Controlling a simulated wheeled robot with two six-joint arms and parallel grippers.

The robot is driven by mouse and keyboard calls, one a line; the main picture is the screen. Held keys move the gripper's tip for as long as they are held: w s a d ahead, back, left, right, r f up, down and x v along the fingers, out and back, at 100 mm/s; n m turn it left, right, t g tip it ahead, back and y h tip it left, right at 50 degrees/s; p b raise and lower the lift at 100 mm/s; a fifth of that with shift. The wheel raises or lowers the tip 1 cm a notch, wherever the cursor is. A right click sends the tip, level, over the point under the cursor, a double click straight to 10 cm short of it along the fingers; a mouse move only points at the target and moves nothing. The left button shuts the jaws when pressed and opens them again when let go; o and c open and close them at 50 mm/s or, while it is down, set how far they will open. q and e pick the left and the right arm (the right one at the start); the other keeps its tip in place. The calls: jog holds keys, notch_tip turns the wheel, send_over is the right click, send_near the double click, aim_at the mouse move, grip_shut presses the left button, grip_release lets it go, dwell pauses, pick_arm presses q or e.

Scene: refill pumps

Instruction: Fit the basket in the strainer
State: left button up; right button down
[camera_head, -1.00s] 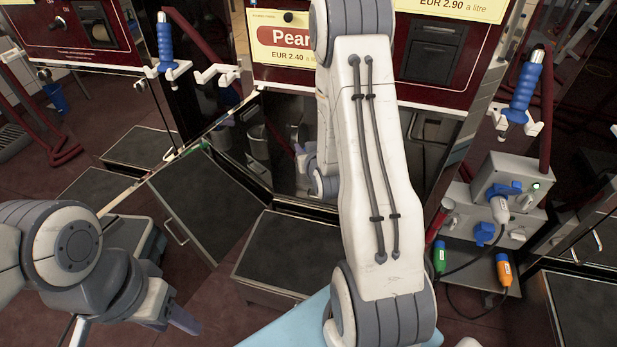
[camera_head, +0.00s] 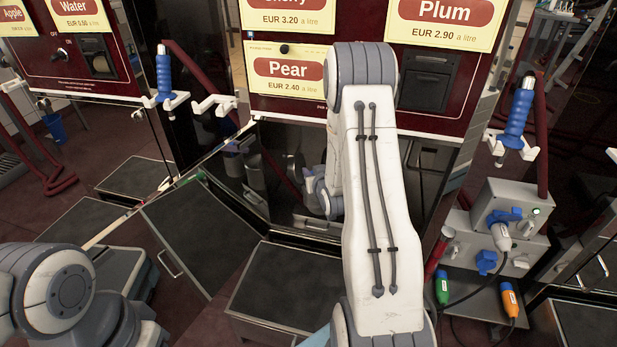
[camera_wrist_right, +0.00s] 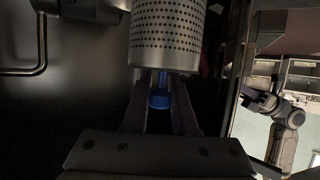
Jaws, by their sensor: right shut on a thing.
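The basket (camera_wrist_right: 167,35) is a perforated metal cylinder at the top middle of the right wrist view. A thin stem with a blue knob (camera_wrist_right: 160,98) shows below it. My right gripper (camera_wrist_right: 160,105) has its two dark fingers on either side of the stem and knob, shut on the basket's handle part. The basket's upper end is cut off by the frame. In the head view my right forearm hides most of the right gripper and the basket. I cannot pick out the strainer for certain. My left arm is at the lower left of the head view; its fingers are not visible.
A dark cabinet (camera_head: 285,160) stands open below the Pear sign (camera_head: 288,75). An open door panel (camera_head: 205,230) and a dark tray-like surface (camera_head: 285,285) lie before it. Grey boxes with cables (camera_head: 490,240) and a blue-handled nozzle (camera_head: 518,112) are at the right.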

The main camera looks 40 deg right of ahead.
jog(key=w+d, duration=0.6)
jog(key=d, duration=0.1)
jog(key=shift+d, duration=0.15)
dwell(0.3)
jog(key=shift+w, duration=0.15)
jog(key=shift+s, duration=0.25)
dwell(0.4)
jog(key=shift+f, duration=0.15)
notch_tip(320, 180, down, 9)
jog(key=b, duration=0.6)
jog(key=shift+b, duration=0.3)
jog(key=c, duration=0.6)
grip_release()
dwell(0.4)
